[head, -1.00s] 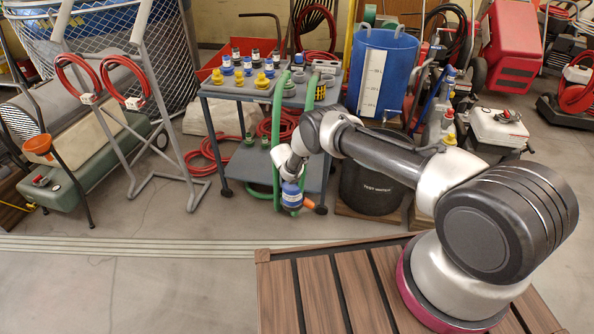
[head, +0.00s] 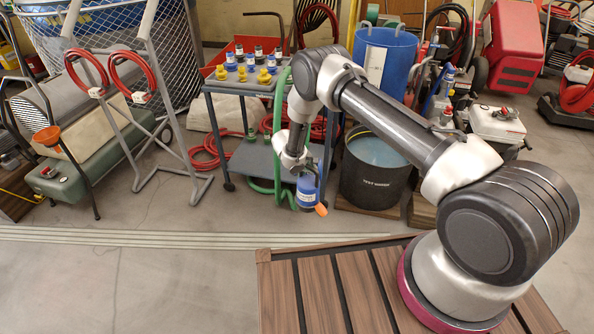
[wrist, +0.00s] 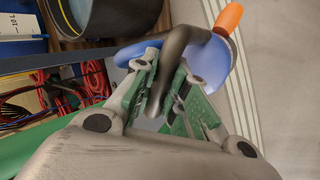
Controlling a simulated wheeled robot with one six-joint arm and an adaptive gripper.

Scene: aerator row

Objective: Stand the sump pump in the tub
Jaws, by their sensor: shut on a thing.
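The sump pump is a blue cylinder with a pale label and an orange outlet (head: 308,192). It hangs roughly upright from my gripper (head: 306,171), left of the tub. In the wrist view, my gripper's green-padded fingers (wrist: 163,92) are shut on the pump's dark curved handle, and the blue body (wrist: 210,65) shows beyond them.
A grey cart (head: 258,160) with yellow and blue fittings and a green hose stands behind the pump. A blue barrel with a scale (head: 400,62) stands behind the tub. A red-hosed rack (head: 150,130) is at left. The front floor (head: 150,280) is clear.

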